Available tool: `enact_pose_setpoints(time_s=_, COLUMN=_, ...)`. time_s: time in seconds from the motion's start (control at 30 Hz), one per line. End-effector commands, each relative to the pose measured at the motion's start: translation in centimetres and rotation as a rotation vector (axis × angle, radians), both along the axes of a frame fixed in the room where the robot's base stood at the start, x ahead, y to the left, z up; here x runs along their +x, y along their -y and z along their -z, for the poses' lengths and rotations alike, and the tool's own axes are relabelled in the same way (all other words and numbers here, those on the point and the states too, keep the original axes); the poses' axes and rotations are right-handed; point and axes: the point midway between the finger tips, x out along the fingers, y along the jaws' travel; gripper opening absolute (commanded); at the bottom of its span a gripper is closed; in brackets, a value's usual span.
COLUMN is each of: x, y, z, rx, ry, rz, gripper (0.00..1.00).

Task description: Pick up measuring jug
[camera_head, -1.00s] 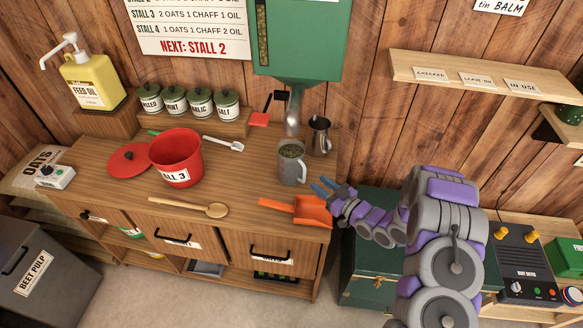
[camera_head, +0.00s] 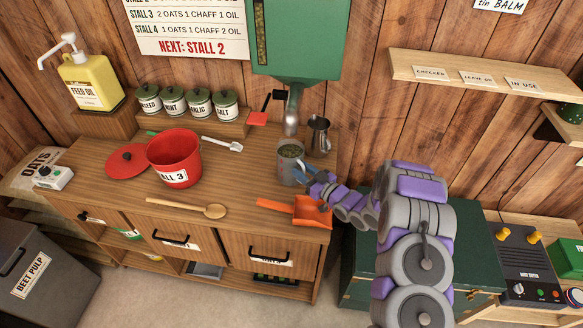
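A grey jug (camera_head: 287,172) with green flakes inside stands upright on the wooden counter, below the chute of the green dispenser; I take it as the measuring jug. A plain metal pitcher (camera_head: 319,139) stands just behind it to the right. My gripper (camera_head: 306,174) reaches in from the right, with its blue fingers apart at the jug's right side, by the handle. The fingers overlap the handle in the picture, so I cannot tell whether they touch it. The jug is not lifted.
An orange scoop (camera_head: 308,212) lies close below my gripper at the counter's front edge. A wooden spoon (camera_head: 180,206), a red bucket (camera_head: 187,162) and a white scoop (camera_head: 223,143) are to the left. The green dispenser (camera_head: 297,40) hangs above the jug. A green chest (camera_head: 466,243) stands right.

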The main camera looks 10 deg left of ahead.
Motion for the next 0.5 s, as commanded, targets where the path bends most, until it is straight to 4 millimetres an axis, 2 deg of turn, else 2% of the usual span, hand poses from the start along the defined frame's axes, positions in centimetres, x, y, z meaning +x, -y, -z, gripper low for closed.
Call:
enact_pose_setpoints(time_s=0.13, x=-0.03, y=-0.05, z=0.00, rx=0.000, ry=0.000, rz=0.000, gripper=0.37)
enact_pose_setpoints(time_s=0.5, x=-0.03, y=-0.05, z=0.01, rx=0.000, ry=0.000, rz=0.000, gripper=0.02)
